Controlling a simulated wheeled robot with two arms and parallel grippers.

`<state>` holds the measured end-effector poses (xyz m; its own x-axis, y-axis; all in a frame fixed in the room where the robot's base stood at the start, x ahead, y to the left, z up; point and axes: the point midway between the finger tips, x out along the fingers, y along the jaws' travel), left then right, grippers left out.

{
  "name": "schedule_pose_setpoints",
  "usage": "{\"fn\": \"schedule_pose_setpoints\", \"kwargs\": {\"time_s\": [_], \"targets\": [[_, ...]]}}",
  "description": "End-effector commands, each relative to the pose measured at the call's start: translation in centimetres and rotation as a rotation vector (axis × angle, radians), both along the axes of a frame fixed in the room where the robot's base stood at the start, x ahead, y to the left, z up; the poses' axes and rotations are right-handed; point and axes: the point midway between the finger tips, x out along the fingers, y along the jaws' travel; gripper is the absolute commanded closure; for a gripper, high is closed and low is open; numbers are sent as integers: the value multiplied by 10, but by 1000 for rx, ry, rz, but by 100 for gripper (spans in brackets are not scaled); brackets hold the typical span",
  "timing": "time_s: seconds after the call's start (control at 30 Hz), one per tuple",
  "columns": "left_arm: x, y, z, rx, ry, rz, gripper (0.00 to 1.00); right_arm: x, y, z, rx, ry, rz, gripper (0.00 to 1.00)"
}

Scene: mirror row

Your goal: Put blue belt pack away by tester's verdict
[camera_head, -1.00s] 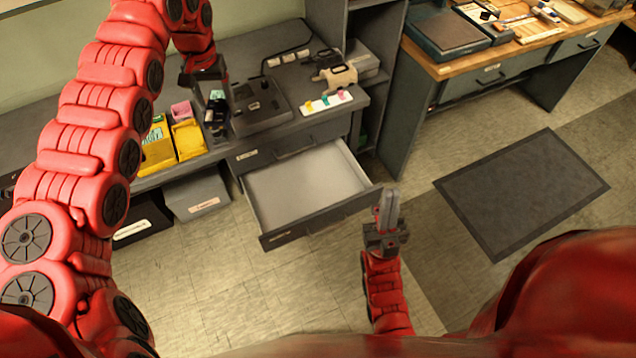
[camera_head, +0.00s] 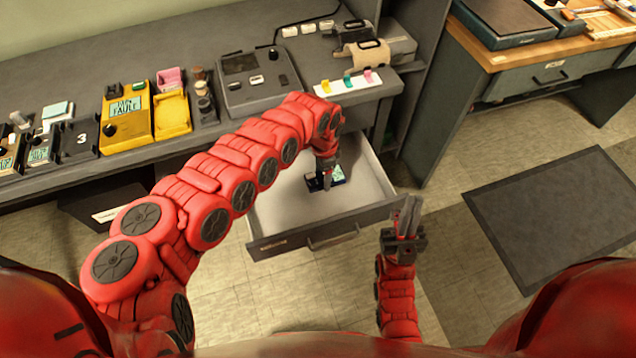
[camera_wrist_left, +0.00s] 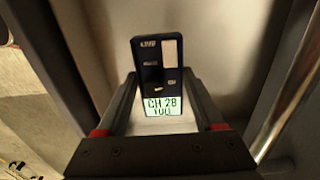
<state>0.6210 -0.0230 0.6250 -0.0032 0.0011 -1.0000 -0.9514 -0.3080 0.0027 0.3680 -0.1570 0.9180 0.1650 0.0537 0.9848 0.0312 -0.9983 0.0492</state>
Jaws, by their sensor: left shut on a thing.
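The blue belt pack (camera_wrist_left: 151,72) has a white label and a lit display that reads CH 28, with a second line I cannot read surely. My left gripper (camera_head: 326,182) is shut on it, with a finger at each side in the left wrist view (camera_wrist_left: 160,105). The pack also shows in the head view (camera_head: 338,174), inside the open grey drawer (camera_head: 278,213). I cannot tell whether it touches the drawer floor. The yellow tester (camera_head: 126,117) on the bench has a lit display that seems to end in FAULT. My right gripper (camera_head: 407,217) is empty, its fingers together, right of the drawer front.
The bench holds a grey console (camera_head: 254,82), a yellow tray (camera_head: 172,114), a strip with coloured tabs (camera_head: 347,83) and several small devices at the left. A dark bin (camera_head: 108,203) stands below the bench. A dark mat (camera_head: 560,215) lies on clear floor at right.

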Motion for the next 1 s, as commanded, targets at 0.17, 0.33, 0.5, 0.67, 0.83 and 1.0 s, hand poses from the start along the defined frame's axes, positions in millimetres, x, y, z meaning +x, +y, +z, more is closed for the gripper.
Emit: {"fn": "schedule_pose_setpoints", "kwargs": {"time_s": [0.17, 0.33, 0.5, 0.67, 0.83, 1.0], "targets": [[0, -1, -22, -2, 0, 2, 96, 0, 0, -4, 0, 0, 0, 100], [1, -2, -49, -2, -4, 3, 96, 0, 0, -12, 0, 0, 0, 100], [0, 0, -61, 0, -2, 3, 96, 0, 0, -14, 0, 0, 0, 100], [1, 1, -60, 0, -2, 3, 96, 0, 0, -13, 0, 0, 0, 100], [1, 0, -64, 0, -2, 3, 96, 0, 0, -17, 0, 0, 0, 100], [1, 0, -70, 0, -3, 4, 96, 0, 0, -22, 0, 0, 0, 100]]}}
